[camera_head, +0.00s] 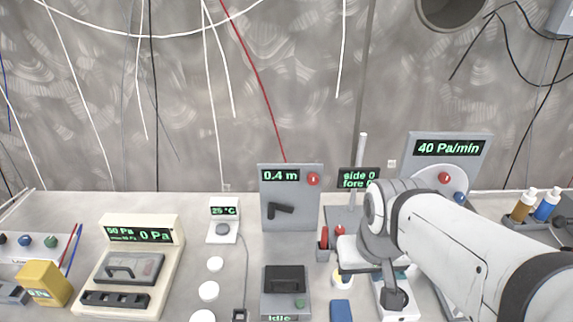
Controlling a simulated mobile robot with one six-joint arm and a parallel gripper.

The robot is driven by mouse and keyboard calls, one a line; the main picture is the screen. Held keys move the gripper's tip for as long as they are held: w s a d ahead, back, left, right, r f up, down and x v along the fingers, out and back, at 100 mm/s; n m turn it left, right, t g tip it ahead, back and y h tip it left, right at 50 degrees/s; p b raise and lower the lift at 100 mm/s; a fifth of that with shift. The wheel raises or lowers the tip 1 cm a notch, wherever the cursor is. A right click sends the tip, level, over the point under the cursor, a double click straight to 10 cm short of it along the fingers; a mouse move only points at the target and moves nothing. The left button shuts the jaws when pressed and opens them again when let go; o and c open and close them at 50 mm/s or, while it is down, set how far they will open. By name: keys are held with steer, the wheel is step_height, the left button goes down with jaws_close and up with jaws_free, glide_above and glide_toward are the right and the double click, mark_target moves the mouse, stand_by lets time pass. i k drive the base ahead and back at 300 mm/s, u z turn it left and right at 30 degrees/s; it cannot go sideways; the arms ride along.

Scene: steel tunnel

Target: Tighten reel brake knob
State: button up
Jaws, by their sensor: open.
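A grey upright panel (291,215) reads "0.4 m" and carries a dark crank-like handle (281,210) and a round red knob (313,179) at its upper right. No label names the reel brake knob, so I cannot tell for certain that this red knob is it. My white arm reaches in from the lower right. My gripper (347,272) is at its end, right of and below this panel, low over the bench. It is open, but its fingertips are small and partly hidden by my wrist. It appears apart from the red knob.
A "40 Pa/min" panel (448,148) stands behind my arm, and a "side 0 / fore 0" display (357,180) beside it. A pressure instrument (132,262), a yellow box (44,283), white discs (208,291) and bottles (547,204) occupy the bench. Cables hang along the back wall.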

mark_target(313, 179)
steer(key=u, duration=0.7)
steer(key=k, duration=1.05)
steer(key=z, duration=0.65)
steer(key=i, duration=1)
steer(key=z, duration=0.05)
